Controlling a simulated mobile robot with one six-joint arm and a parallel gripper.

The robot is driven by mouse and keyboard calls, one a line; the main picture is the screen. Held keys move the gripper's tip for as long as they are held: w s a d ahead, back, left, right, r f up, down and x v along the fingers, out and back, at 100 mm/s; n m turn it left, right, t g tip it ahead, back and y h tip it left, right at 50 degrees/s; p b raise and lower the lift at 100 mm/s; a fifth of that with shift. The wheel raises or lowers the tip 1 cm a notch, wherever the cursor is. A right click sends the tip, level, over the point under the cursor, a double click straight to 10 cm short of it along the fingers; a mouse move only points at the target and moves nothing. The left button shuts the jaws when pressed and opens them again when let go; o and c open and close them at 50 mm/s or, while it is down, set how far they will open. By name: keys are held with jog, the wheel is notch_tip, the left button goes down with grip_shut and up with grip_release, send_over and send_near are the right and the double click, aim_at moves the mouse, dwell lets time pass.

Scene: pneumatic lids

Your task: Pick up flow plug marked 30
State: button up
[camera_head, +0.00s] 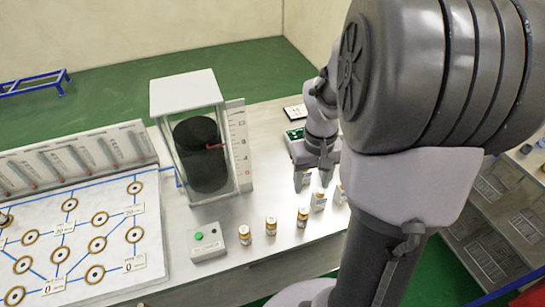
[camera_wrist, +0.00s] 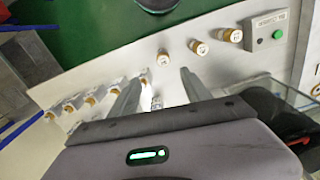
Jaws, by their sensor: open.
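Several small flow plugs with gold-brown tops and white labels stand in a row near the bench's front edge. In the head view one plug (camera_head: 271,226) is at the middle, another (camera_head: 303,217) is right of it, and one (camera_head: 319,200) stands just below my gripper (camera_head: 313,180). In the wrist view three plugs (camera_wrist: 198,47) lie beyond the fingertips, and several more (camera_wrist: 68,107) run off to the left. My gripper (camera_wrist: 160,80) is open above the row, with one plug (camera_wrist: 145,74) by the left fingertip. The label numbers are too small to read, so I cannot tell which is 30.
A control box with a green button (camera_head: 208,242) stands left of the plugs. Behind it is a clear-walled case (camera_head: 183,93) with a black cylinder. A white flow board (camera_head: 70,262) with ringed holes fills the left. My arm hides the bench's right part.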

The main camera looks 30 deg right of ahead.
aim_at(304, 211)
jog(key=f+b, duration=0.1)
jog(key=f, duration=0.3)
jog(key=f+b, duration=0.2)
jog(key=f, duration=0.2)
jog(key=a+f+b, duration=0.1)
jog(key=f+b, duration=0.1)
jog(key=f, duration=0.2)
jog(key=shift+w+f, duration=0.15)
jog(key=shift+f, duration=0.15)
jog(key=f+b, duration=0.1)
jog(key=f, duration=0.2)
jog(key=f+b, duration=0.1)
jog(key=f, duration=0.1)
jog(key=shift+w+d+b, duration=0.2)
jog(key=shift+w+b, duration=0.05)
jog(key=shift+b, duration=0.1)
jog(key=shift+r, duration=0.1)
jog(key=shift+c, duration=0.3)
grip_shut()
